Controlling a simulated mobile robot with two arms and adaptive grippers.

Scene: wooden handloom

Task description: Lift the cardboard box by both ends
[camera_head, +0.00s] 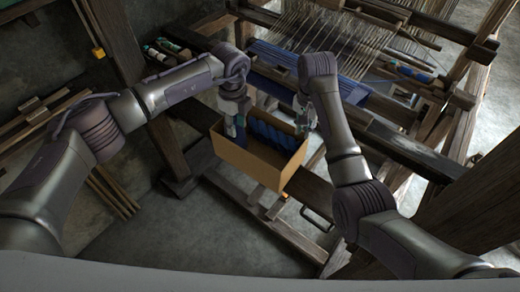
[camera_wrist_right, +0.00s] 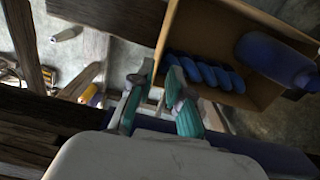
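The open cardboard box (camera_head: 248,163) stands on a wooden beam in front of the loom, with several dark blue bundles (camera_head: 271,134) inside. My left gripper (camera_head: 235,128) points down at the box's left end, its fingers a little apart around the end wall. My right gripper (camera_head: 304,118) is at the right end. In the right wrist view its two teal-padded fingers (camera_wrist_right: 161,72) stand slightly apart, on either side of the rim of the box (camera_wrist_right: 172,25). Contact with the cardboard cannot be made out. A rounded blue item (camera_wrist_right: 275,60) also lies in the box there.
The wooden loom with pale warp threads (camera_head: 335,35) and blue cloth (camera_head: 280,55) stands right behind the box. A dark post (camera_head: 115,40) rises at the left. Wooden slats (camera_head: 100,185) lie at the lower left. The grey floor (camera_head: 200,235) in front is mostly free.

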